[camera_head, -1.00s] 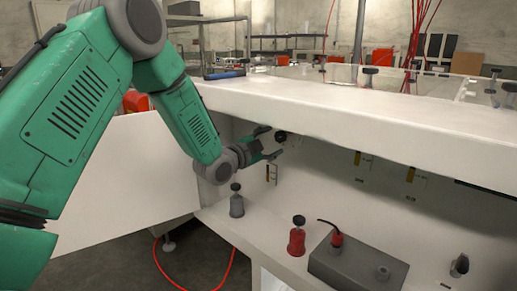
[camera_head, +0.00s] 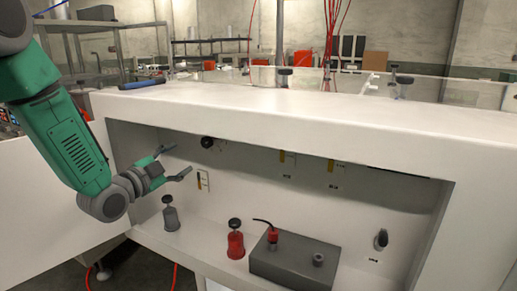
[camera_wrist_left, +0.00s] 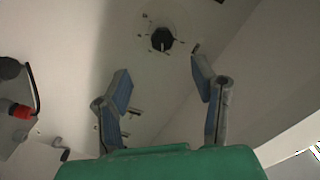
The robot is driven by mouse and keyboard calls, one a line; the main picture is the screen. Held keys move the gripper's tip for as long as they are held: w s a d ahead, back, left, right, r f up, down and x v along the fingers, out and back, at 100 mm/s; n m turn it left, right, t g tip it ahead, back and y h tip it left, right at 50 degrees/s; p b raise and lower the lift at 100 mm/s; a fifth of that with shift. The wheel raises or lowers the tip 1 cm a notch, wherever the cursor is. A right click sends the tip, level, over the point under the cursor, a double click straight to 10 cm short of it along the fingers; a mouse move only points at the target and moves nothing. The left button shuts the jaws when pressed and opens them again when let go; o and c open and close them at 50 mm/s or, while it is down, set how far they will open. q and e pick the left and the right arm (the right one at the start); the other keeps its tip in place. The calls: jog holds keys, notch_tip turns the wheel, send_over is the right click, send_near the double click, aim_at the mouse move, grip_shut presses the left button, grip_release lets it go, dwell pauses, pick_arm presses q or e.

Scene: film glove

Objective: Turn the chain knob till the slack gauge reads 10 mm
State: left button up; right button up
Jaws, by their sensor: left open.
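A black round knob (camera_head: 207,142), which I take to be the chain knob, is on the back wall of the white cabinet's recess, near its upper left. It also shows in the left wrist view (camera_wrist_left: 162,40), with small marks around it. A small gauge with a yellow-orange strip (camera_head: 199,182) is on the wall below it; its reading is too small to tell. My left gripper (camera_head: 178,160) is open and empty, left of the knob and apart from it. In the left wrist view the gripper (camera_wrist_left: 160,72) has its fingers spread below the knob. My right gripper is not in view.
On the recess floor stand a grey bottle (camera_head: 171,215), a red bottle (camera_head: 235,243) and a grey box (camera_head: 294,263) with a red fitting. More yellow gauges (camera_head: 283,158) are on the back wall. The cabinet's thick top edge (camera_head: 270,108) overhangs the recess.

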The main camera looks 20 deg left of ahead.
pick_arm(q)
jog(key=s+d+f+n+g, duration=0.2)
jog(key=s+d+f+g, duration=0.15)
jog(key=f, duration=0.45)
jog(key=s+d+f+n+g, duration=0.2)
jog(key=s+d+f, duration=0.15)
jog(key=f, duration=0.45)
jog(key=s+d+f+n+g, duration=0.2)
jog(key=s+d+f+g, duration=0.15)
jog(key=f, duration=0.45)
jog(key=s+d+f+n+g, duration=0.1)
jog(key=s+f, duration=0.3)
jog(key=s, duration=0.4)
jog(key=s+d+f+n+g+y, duration=0.1)
jog(key=s+f+g, duration=0.3)
jog(key=s, duration=0.5)
jog(key=s+d+f+n+g, duration=0.2)
jog(key=s+f, duration=0.3)
jog(key=s, duration=0.4)
jog(key=shift+d+n+g+y, duration=0.3)
jog(key=shift+d+n+g, duration=0.1)
jog(key=shift+d+g, duration=0.35)
jog(key=shift+w, duration=0.2)
